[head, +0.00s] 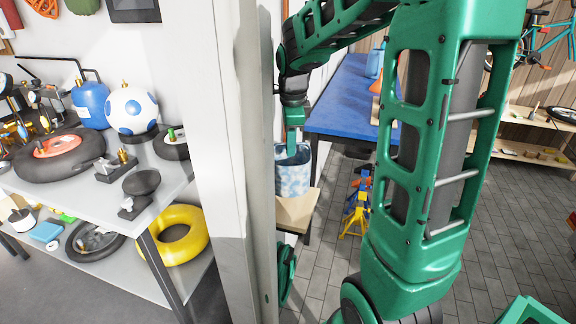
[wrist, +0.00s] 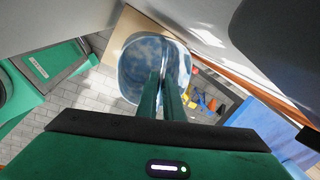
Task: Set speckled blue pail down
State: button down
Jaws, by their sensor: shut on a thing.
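The speckled blue pail (head: 293,178) hangs upright below my gripper (head: 293,130) in the head view, just behind the white post. In the wrist view the pail (wrist: 135,62) is seen from above, with its open top toward me. My gripper (wrist: 161,90) is shut on the pail's rim, with one green finger inside and one outside. A small light wooden surface (head: 297,213) lies directly under the pail and also shows around it in the wrist view (wrist: 124,28). I cannot tell whether the pail's bottom touches it.
A white post (head: 222,150) stands close left of the pail. A blue-topped bench (head: 340,97) is behind and right, with yellow, red and blue objects (head: 357,205) on the floor beside it. A grey shelf (head: 160,185) with tyres is at left. Tiled floor lies open at right.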

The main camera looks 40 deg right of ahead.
aim_at(291, 164)
jog(key=x, duration=0.4)
jog(key=s+x, duration=0.1)
jog(key=x, duration=0.1)
jog(key=shift+a+f, duration=0.3)
jog(key=shift+f, duration=0.1)
jog(key=shift+s, duration=0.1)
jog(key=c, duration=1.9)
grip_release()
jog(key=v, duration=1.2)
